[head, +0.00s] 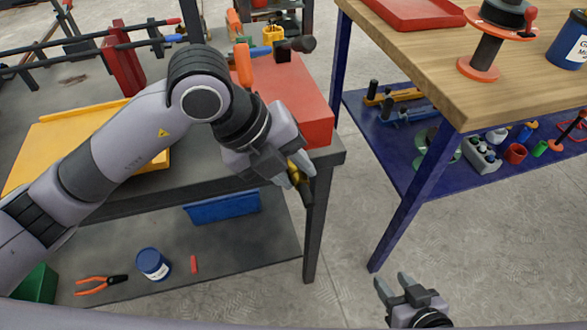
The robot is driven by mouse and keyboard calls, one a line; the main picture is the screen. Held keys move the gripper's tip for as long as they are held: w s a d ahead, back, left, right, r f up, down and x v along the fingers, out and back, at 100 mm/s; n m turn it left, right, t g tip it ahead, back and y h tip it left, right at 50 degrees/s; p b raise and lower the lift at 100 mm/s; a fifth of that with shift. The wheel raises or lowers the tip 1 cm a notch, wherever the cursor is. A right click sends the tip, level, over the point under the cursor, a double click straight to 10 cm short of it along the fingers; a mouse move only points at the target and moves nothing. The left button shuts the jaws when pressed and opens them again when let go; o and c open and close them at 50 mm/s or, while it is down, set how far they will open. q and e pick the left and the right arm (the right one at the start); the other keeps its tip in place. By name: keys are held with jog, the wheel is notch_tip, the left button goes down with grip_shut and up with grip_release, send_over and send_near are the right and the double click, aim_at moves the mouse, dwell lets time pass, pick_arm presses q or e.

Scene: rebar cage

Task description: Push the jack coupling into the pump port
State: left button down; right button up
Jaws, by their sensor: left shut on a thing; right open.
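My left gripper (284,172) is shut on a brass coupling (296,171) with a dark end (306,193) pointing down. It holds the coupling in the air, just past the front right corner of the dark workbench. A red block-shaped body (305,100), perhaps the pump, sits on the bench corner behind the gripper. A dark fitting with a round knob (294,46) and an orange upright part (243,65) stand at it. I cannot make out the port; my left arm covers part of the red body. My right gripper (393,284) is open and empty, low at the bottom right.
A wooden-topped table (430,62) stands right; floor between is clear.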

pick_arm(q)
jog(key=shift+w+a, duration=0.2)
jog(key=shift+w, duration=0.3)
jog(key=shift+w+a, duration=0.15)
jog(key=shift+w, duration=0.3)
jog(key=c, duration=0.7)
grip_release()
jog(key=shift+c, duration=0.2)
jog(key=v, duration=0.7)
jog(key=shift+s+r, duration=0.1)
